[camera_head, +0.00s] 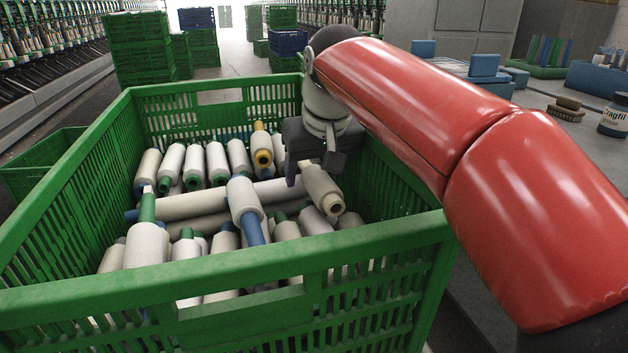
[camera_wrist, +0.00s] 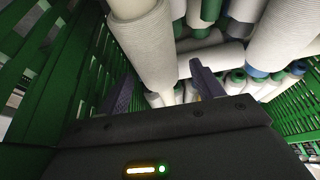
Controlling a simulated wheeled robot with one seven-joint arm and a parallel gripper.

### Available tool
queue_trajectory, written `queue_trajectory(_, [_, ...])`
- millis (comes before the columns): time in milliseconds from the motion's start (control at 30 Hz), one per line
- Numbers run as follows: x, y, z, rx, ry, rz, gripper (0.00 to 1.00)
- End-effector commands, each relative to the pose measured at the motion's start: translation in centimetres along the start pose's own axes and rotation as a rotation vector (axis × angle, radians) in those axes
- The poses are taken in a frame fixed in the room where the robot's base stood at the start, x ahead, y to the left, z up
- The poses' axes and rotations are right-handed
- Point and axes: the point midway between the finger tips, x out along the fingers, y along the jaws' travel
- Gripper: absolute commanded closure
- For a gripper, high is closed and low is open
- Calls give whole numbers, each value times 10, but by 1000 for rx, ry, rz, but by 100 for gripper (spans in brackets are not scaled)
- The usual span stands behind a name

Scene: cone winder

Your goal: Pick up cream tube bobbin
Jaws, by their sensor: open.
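A bobbin with white yarn and a cream-brown tube end (camera_head: 336,208) lies tilted on the pile in the green crate (camera_head: 150,312). My gripper (camera_head: 312,172) is open, pointing down inside the crate just above and behind this bobbin. In the wrist view my two dark fingers (camera_wrist: 165,88) are spread apart, with nothing clearly gripped. A large pale bobbin (camera_wrist: 145,45) shows close at the top of the wrist view, partly cut off. I cannot tell whether it is the cream-tube one. My gripper partly hides the bobbins behind it.
Several bobbins with green, blue and yellow tubes (camera_head: 262,158) crowd the crate around my gripper. The crate's right wall (camera_head: 385,185) is close to my arm. A table (camera_head: 545,100) with a jar (camera_head: 614,116) and brush (camera_head: 566,108) stands at the right.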

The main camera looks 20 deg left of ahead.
Motion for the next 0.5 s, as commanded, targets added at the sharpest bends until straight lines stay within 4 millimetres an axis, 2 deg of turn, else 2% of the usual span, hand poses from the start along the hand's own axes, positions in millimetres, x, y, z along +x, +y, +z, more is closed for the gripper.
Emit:
queue_trajectory(200, [1, 0, 0, 0, 1, 0, 34])
queue_trajectory(500, [0, 0, 0, 0, 1, 0, 72])
